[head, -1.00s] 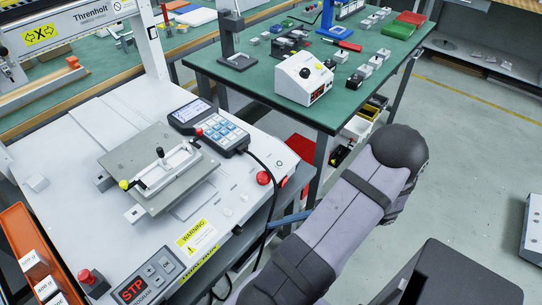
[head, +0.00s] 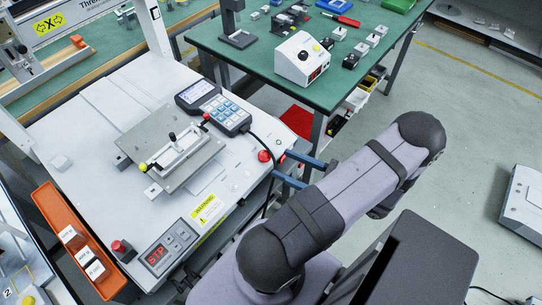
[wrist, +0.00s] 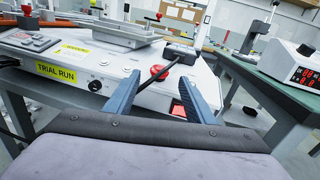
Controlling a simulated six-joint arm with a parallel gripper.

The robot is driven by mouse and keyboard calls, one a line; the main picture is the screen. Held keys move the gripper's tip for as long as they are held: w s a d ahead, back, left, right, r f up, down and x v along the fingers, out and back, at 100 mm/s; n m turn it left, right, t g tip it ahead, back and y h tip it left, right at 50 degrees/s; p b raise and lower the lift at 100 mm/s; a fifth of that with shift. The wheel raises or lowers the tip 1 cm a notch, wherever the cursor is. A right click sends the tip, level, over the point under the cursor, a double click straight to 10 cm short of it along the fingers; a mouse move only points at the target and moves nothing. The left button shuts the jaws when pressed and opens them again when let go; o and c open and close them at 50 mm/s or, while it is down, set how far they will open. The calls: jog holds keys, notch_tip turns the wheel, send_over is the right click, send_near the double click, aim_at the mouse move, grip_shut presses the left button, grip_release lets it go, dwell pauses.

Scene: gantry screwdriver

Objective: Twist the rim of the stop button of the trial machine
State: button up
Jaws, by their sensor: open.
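The trial machine (head: 75,135) is the pale bench unit at left in the head view; its yellow TRIAL RUN label (wrist: 60,73) shows in the wrist view. A red round button (head: 265,156) sits at its right end, with a smaller red part beside it on the edge. Another red button (head: 120,247) stands by the STP display. My gripper (head: 280,164) is open and empty at the machine's right edge, its blue fingers apart. In the wrist view a red button (wrist: 157,71) appears between the fingertips, beyond them; contact cannot be seen.
A keypad pendant (head: 213,105) lies on the machine, and its black cable (head: 268,190) hangs over the edge near my gripper. A clamp fixture (head: 173,155) stands mid-top. A green table (head: 260,75) with a white instrument (head: 303,60) is behind.

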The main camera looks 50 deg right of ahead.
aim_at(268, 157)
jog(key=shift+w+a+p, duration=0.1)
jog(key=shift+w+a, duration=0.1)
jog(key=shift+w, duration=0.75)
jog(key=shift+w+a+p, duration=0.1)
jog(key=shift+w+a, duration=0.05)
jog(key=shift+w, duration=0.8)
jog(key=shift+w+a+p, duration=0.1)
jog(key=shift+w+a, duration=0.1)
jog(key=shift+w, duration=0.75)
jog(key=shift+c, duration=0.3)
jog(key=c, duration=1)
